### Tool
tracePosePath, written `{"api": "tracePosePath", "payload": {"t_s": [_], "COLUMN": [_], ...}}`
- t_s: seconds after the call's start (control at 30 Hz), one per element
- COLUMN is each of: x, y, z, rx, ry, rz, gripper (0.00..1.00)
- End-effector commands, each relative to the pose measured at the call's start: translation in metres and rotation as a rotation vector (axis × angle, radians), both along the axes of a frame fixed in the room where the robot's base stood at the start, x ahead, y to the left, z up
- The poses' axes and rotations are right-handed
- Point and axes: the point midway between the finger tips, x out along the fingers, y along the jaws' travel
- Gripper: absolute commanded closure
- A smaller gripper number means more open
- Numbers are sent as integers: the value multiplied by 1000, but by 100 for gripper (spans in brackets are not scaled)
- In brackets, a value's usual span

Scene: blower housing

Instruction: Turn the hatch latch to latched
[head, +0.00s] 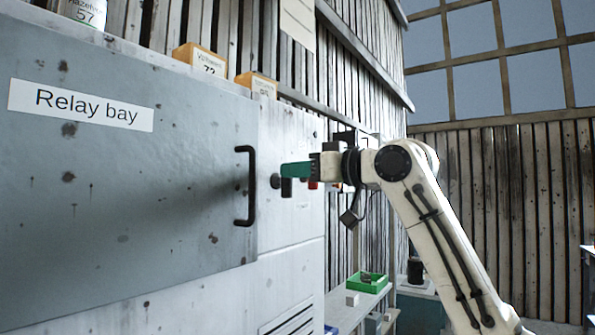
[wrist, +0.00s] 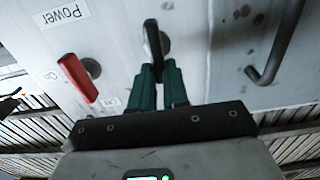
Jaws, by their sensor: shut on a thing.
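The hatch latch is a black lever (wrist: 152,38) on a round dark hub, set on the pale cabinet beside the hatch. In the head view its dark hub (head: 275,181) shows left of the fingertips. My gripper (wrist: 159,72) has green fingers shut on the lever, one on each side of it. In the head view my gripper (head: 294,170) reaches in from the right, and its fingers hide part of the lever. The grey hatch door (head: 120,190) is labelled "Relay bay" and has a black bar handle (head: 246,186). I cannot tell whether it is fully closed.
A red switch lever (wrist: 78,78), near a "Power" label (wrist: 62,14), sits close to my gripper's left in the wrist view. Orange boxes (head: 199,58) stand on top of the cabinet. A green bin (head: 366,284) is on a low shelf beyond it.

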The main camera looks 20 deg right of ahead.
Motion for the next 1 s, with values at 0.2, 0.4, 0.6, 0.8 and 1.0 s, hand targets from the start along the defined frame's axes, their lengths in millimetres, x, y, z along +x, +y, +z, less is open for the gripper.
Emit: {"api": "tracePosePath", "payload": {"t_s": [0.2, 0.4, 0.6, 0.8, 1.0], "x": [0, -1, -2, -5, -7], "y": [0, 1, 4, 6, 9], "z": [0, 0, 0, -1, -4], "rx": [-7, -58, -168, -318, -472], "ry": [-5, -42, -123, -233, -343], "rz": [0, 0, 0, 0, 0], "gripper": [100, 100, 100, 100, 100]}}
